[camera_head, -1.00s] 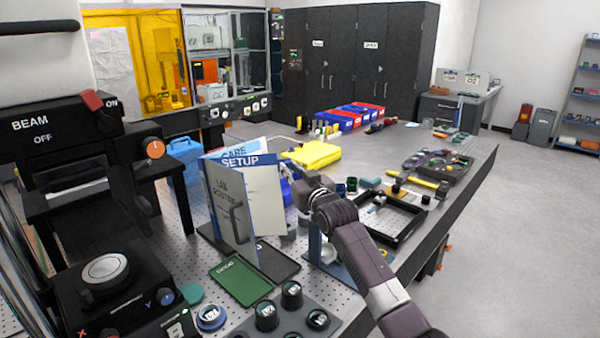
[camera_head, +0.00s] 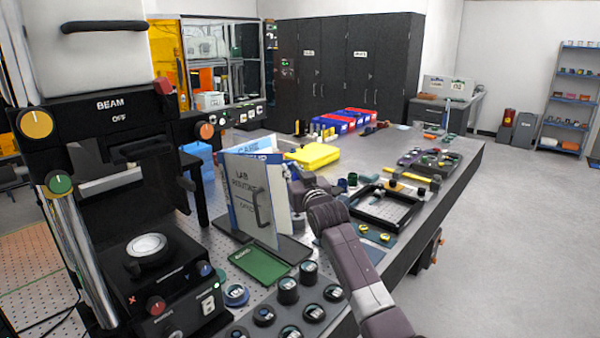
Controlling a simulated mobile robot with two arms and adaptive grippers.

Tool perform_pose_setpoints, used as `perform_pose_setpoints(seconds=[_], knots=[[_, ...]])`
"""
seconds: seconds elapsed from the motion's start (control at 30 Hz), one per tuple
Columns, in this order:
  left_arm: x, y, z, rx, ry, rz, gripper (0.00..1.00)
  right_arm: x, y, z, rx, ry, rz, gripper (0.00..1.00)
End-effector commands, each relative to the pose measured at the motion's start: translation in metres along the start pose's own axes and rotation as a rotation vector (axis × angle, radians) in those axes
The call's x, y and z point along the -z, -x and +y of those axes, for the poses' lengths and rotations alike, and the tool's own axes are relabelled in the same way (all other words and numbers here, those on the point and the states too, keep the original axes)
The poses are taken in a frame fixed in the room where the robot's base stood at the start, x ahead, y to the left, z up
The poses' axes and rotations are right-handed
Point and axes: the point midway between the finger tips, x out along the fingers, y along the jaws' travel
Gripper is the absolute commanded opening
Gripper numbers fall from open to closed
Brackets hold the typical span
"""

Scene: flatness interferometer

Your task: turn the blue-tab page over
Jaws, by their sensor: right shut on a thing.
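The lab register (camera_head: 246,190) stands open on the bench, its grey cover with a black handle facing me. Behind the cover stands the blue-tab page, its blue SETUP header (camera_head: 268,155) now partly covered. A light-blue CARE page (camera_head: 247,148) shows behind that. My right gripper (camera_head: 298,192) is at the right edge of the standing pages, shut on the blue-tab page. Its fingertips are small and partly hidden behind the page edge. My left gripper is not in view.
A green card (camera_head: 260,266) and several round black optics (camera_head: 289,290) lie in front of the register. The BEAM instrument (camera_head: 120,118) stands at left. A black frame (camera_head: 386,208) lies right of my arm. A yellow case (camera_head: 313,155) is behind.

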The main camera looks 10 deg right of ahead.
Motion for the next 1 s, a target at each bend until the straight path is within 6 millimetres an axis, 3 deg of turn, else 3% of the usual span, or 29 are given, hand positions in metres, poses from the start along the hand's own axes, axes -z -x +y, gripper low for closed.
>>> perform_pose_setpoints(seconds=[0.03,0.43,0.47,0.57,1.0], knots=[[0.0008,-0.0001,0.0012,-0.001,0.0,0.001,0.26,0.0079,-0.0009,-0.0156,0.021,-0.008,0.014,0.0],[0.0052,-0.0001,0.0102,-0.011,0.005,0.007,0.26,0.0101,-0.0012,-0.0163,0.023,-0.007,0.018,0.0],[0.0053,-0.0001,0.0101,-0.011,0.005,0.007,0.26,0.0102,-0.0012,-0.0163,0.023,-0.007,0.018,0.15],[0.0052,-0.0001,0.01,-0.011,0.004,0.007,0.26,0.0104,-0.0011,-0.016,0.022,-0.006,0.018,0.26],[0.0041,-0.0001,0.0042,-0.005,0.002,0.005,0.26,0.0107,-0.0011,-0.0159,0.022,-0.003,0.019,0.28]])
